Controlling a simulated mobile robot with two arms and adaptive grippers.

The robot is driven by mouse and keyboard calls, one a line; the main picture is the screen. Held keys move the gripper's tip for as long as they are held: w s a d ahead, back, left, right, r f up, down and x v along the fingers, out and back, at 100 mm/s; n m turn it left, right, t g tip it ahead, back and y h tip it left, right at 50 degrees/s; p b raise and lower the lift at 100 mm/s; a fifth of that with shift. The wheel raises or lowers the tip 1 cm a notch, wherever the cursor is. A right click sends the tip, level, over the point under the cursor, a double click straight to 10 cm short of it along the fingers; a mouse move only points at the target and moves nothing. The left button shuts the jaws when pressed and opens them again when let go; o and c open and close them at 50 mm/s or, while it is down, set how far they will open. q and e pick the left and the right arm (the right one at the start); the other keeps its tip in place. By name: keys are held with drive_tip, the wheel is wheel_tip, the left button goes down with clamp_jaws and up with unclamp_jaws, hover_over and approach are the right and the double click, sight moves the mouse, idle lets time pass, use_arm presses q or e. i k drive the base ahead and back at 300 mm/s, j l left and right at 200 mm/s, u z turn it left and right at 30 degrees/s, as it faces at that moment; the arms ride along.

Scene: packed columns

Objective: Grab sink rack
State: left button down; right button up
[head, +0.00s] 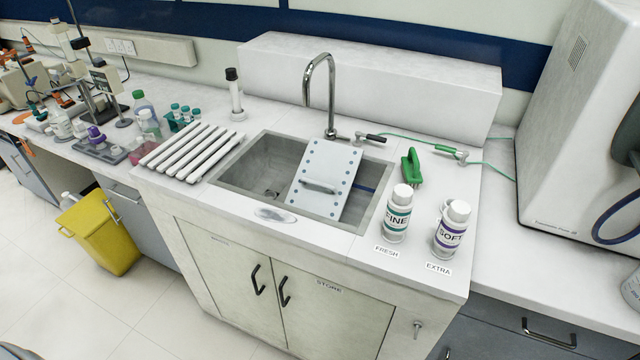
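A white slatted rack (192,152) lies flat on the counter along the left side of the sink (245,165). Its several parallel bars run diagonally. A white panel (325,168) with blue dots along its edges and a grey bar handle (321,187) leans tilted inside the sink's right half. The frames do not show which of these two is called the sink rack. Neither of my grippers is in view.
A tall curved faucet (331,92) stands behind the sink. Labware crowds the left counter. A yellow bin (100,232) stands below.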

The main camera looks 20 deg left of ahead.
sight(324, 178)
drive_tip(key=i+j, duration=0.15)
drive_tip(key=j, duration=0.25)
drive_tip(key=i+j+z, duration=0.15)
drive_tip(key=j, duration=0.25)
drive_tip(key=i+j, duration=0.1)
drive_tip(key=j, duration=0.3)
drive_tip(key=z, duration=0.05)
